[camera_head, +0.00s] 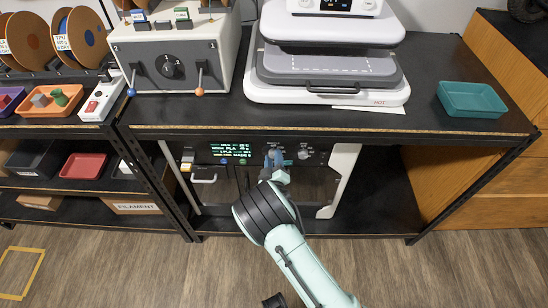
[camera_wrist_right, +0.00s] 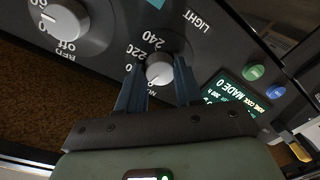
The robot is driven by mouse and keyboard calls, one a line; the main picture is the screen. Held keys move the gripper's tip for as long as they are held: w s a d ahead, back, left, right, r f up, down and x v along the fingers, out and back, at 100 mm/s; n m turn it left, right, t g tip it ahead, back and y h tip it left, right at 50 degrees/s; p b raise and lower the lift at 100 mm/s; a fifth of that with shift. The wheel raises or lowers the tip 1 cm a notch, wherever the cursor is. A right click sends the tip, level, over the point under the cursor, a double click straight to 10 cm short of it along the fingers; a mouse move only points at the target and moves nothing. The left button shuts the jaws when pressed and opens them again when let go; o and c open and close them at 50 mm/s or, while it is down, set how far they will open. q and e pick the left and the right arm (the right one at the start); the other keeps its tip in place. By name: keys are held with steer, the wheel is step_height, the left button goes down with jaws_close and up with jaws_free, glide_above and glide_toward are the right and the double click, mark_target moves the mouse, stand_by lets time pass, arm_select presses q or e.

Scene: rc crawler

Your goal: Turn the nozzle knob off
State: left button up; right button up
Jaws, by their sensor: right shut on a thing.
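The nozzle knob (camera_wrist_right: 159,72) is a small light-grey dial on the printer's dark front panel, with 220 and 240 printed around it. Its label is partly covered by my gripper, and I cannot tell its exact setting. My right gripper (camera_wrist_right: 159,88) has its two blue fingers on either side of the knob, shut on it. In the head view my right gripper (camera_head: 277,158) reaches the panel under the table and hides most of the knob. The larger bed knob (camera_wrist_right: 60,20), marked off and 60, is beside it.
The lit printer screen (camera_head: 231,152) is left of the gripper. Green (camera_wrist_right: 255,72) and blue (camera_wrist_right: 276,92) buttons are near the screen. The tabletop (camera_head: 430,122) overhangs the printer and carries a heat press (camera_head: 325,92), a grey control box (camera_head: 172,55) and a teal tray (camera_head: 472,99).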

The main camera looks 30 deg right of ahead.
steer(key=shift+n+p, duration=0.4)
steer(key=shift+n, duration=0.8)
steer(key=o, duration=1)
steer(key=shift+o, duration=0.2)
steer(key=v, duration=1.3)
steer(key=shift+s+a+p, duration=0.15)
steer(key=shift+a+p, duration=0.05)
steer(key=shift+p, duration=0.15)
steer(key=shift+g, duration=0.3)
